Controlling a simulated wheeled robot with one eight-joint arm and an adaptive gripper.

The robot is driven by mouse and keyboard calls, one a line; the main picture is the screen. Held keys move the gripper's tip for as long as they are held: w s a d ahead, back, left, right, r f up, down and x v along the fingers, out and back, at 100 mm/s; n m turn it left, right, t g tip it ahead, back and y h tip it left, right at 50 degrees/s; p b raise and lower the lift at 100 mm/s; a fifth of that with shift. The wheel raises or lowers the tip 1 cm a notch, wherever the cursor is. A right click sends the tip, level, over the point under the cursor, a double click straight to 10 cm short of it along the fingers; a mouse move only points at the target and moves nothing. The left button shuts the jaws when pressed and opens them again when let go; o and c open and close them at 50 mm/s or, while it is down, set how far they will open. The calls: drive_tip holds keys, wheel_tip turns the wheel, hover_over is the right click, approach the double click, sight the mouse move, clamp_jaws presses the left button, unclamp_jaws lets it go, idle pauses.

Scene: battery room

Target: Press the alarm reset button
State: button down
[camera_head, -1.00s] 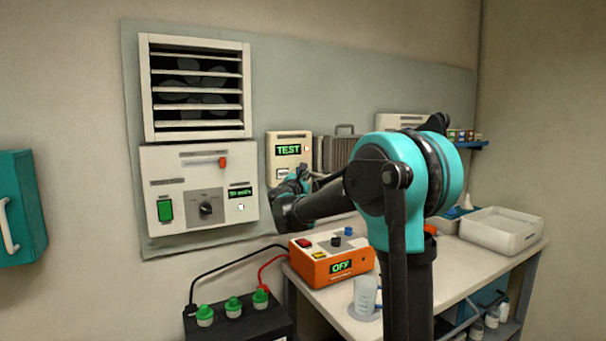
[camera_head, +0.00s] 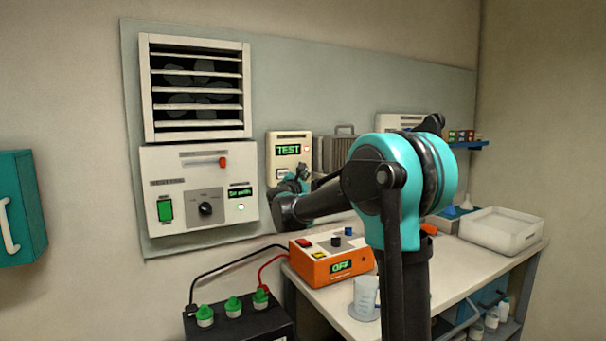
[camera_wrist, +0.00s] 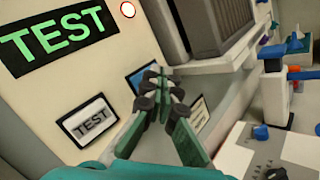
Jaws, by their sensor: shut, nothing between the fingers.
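The alarm box (camera_head: 289,135) is a cream panel on the wall with a green TEST display (camera_wrist: 60,37). A lit lamp with a red rim (camera_wrist: 128,9) is beside the display in the wrist view. Below the display is a framed button labelled TEST (camera_wrist: 90,121). To its right is a second blue-framed button (camera_wrist: 137,78), partly hidden by my fingers; its label cannot be read. My gripper (camera_wrist: 155,73) is shut and empty, its tips in front of this second button. I cannot tell whether they touch it. In the head view my gripper (camera_head: 300,177) covers the box's lower right.
An orange OFF unit (camera_head: 328,268) with knobs stands on the bench below my arm. A beaker (camera_head: 365,293) is at the bench's front edge. A louvred fan panel (camera_head: 197,118) and control box (camera_head: 180,222) are left. A ribbed grey unit (camera_head: 335,153) adjoins the alarm box.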

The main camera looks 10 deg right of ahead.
drive_tip(key=shift+w, duration=0.15)
idle(0.5)
drive_tip(key=shift+s+d, duration=0.25)
drive_tip(key=shift+s, duration=0.55)
drive_tip(key=shift+s+d, duration=0.3)
drive_tip(key=shift+s, duration=0.45)
drive_tip(key=shift+s+d, duration=0.35)
drive_tip(key=shift+s, duration=0.45)
drive_tip(key=shift+s+d, duration=0.3)
drive_tip(key=shift+s, duration=0.45)
drive_tip(key=shift+s, duration=0.1)
